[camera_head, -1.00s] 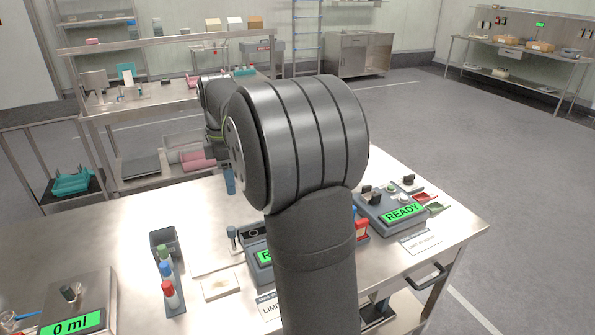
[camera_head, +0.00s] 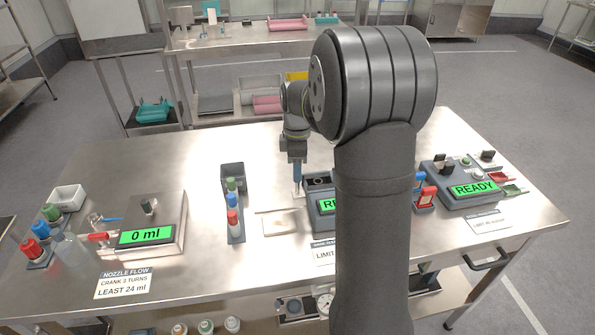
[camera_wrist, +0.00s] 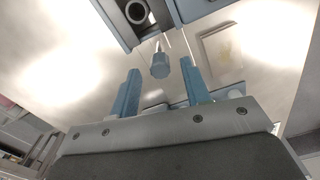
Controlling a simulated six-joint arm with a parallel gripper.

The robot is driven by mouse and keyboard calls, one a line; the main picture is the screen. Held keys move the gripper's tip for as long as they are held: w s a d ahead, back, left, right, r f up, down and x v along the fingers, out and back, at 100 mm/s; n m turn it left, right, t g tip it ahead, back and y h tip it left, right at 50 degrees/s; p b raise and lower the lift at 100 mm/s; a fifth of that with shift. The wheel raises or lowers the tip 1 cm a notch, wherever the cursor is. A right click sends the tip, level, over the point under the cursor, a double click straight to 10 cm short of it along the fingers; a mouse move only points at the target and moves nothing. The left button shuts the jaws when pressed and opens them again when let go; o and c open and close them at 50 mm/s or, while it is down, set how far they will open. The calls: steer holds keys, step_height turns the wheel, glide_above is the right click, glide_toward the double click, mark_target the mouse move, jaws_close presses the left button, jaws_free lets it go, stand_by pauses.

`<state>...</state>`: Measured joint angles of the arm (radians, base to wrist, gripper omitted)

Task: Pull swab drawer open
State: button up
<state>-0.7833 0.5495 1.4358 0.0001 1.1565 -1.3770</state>
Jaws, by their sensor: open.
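A black bar handle (camera_head: 487,262) sits under the table's front edge at the right in the head view. I cannot tell whether it belongs to the swab drawer, and no label for that drawer is readable. My gripper (camera_head: 297,183) is over the table, beside the left side of the middle grey device, far from that handle. In the wrist view its two blue fingers (camera_wrist: 160,76) are apart. A blue-grey knob with a thin metal stem (camera_wrist: 160,68) shows between and beyond the fingertips. I cannot tell whether they touch it.
The middle device (camera_head: 318,183) is partly behind my arm. A flat pale plate (camera_head: 280,226) and a rack of capped tubes (camera_head: 235,232) stand to its left. A "0 ml" device (camera_head: 145,237) is further left, a READY device (camera_head: 470,190) at right. The table's back left is clear.

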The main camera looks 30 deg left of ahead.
steer(key=shift+f, duration=0.85)
steer(key=shift+c, duration=0.4)
jaws_close()
steer(key=s+a, duration=0.5)
steer(key=a, duration=0.1)
steer(key=shift+s, duration=0.4)
steer(key=shift+d, duration=0.1)
steer(key=shift+o, duration=0.4)
jaws_free()
